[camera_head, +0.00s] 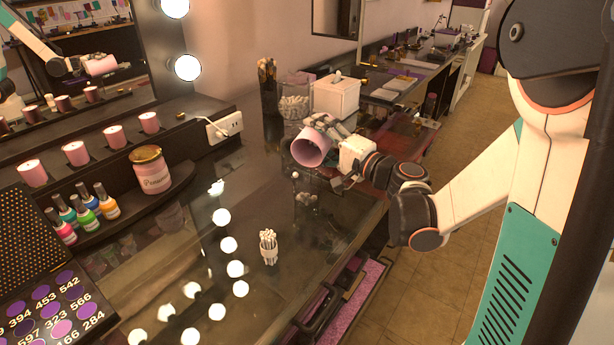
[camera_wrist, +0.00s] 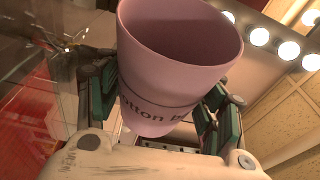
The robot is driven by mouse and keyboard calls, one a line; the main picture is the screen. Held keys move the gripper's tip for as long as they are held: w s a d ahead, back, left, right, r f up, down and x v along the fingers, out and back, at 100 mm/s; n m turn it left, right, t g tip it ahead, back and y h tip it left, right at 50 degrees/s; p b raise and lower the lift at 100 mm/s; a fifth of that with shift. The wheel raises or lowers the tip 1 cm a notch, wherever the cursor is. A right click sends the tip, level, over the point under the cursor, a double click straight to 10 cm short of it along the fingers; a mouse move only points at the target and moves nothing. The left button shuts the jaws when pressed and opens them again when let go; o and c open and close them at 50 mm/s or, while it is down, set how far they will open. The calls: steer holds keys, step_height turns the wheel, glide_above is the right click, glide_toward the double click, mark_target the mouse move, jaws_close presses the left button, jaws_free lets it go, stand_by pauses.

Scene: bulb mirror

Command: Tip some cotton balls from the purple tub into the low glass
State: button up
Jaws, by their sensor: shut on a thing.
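The purple tub (camera_head: 309,148) is pinkish-lilac and held on its side above the glossy counter. Its open mouth faces the front left. My gripper (camera_head: 326,136) is shut around it. In the wrist view, the tub (camera_wrist: 172,75) sits between both fingers, with part of the word "Cotton" on its side; its contents cannot be seen. The low glass (camera_head: 308,203) appears faintly on the counter below the tub, with whitish bits at it. A small white ball (camera_head: 294,174) shows just below the tub's mouth; I cannot tell whether it is falling or resting.
A small glass of cotton swabs (camera_head: 268,248) stands nearer on the counter. Behind the tub are a clear jar of white balls (camera_head: 293,107), a white box (camera_head: 336,96) and a dark brush holder (camera_head: 267,88). A pink lidded jar (camera_head: 150,170) stands left.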

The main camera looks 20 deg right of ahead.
steer(key=shift+f+n, duration=0.1)
steer(key=shift+n, duration=0.2)
stand_by(0.4)
steer(key=shift+s+a+r+n+t+y+b, duration=0.45)
steer(key=shift+r+n+b, duration=0.15)
steer(key=shift+n, duration=0.4)
stand_by(2.0)
